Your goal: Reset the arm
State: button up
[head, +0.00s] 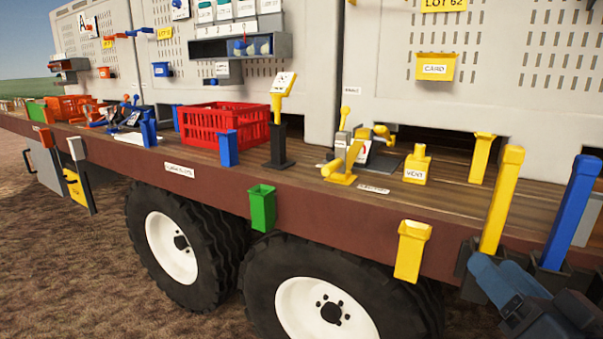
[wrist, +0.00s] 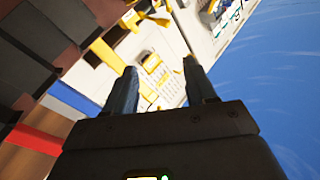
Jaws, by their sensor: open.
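My arm shows at the lower right of the head view, beside the yellow and blue posts at the trailer's edge; part of it runs out of frame. In the wrist view my gripper (wrist: 160,88) is open. Its two dark blue fingers stand apart with nothing held between them. Beyond the fingers the tilted wrist view shows a pale panel with slots (wrist: 160,78) and yellow parts (wrist: 107,52).
A wooden trailer deck (head: 230,165) holds a red crate (head: 215,127), a blue post (head: 228,148), a yellow VENT block (head: 416,170), a tall yellow post (head: 502,200) and a tall blue post (head: 570,210). Green (head: 262,208) and yellow (head: 411,252) bins hang on its front edge.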

jog(key=s+a+f+m+g+h, duration=0.1)
jog(key=s+a+f+h, duration=0.15)
jog(key=s+f, duration=0.5)
jog(key=s+a+f+m+g+h, duration=0.1)
jog(key=s+a+f+m+g, duration=0.15)
jog(key=s+f, duration=0.45)
jog(key=s+n+y, duration=0.1)
jog(key=s+n, duration=0.5)
jog(key=s, duration=1.4)
jog(key=shift+d+g, duration=0.15)
jog(key=shift+g, duration=0.2)
jog(key=shift+n+y, duration=0.25)
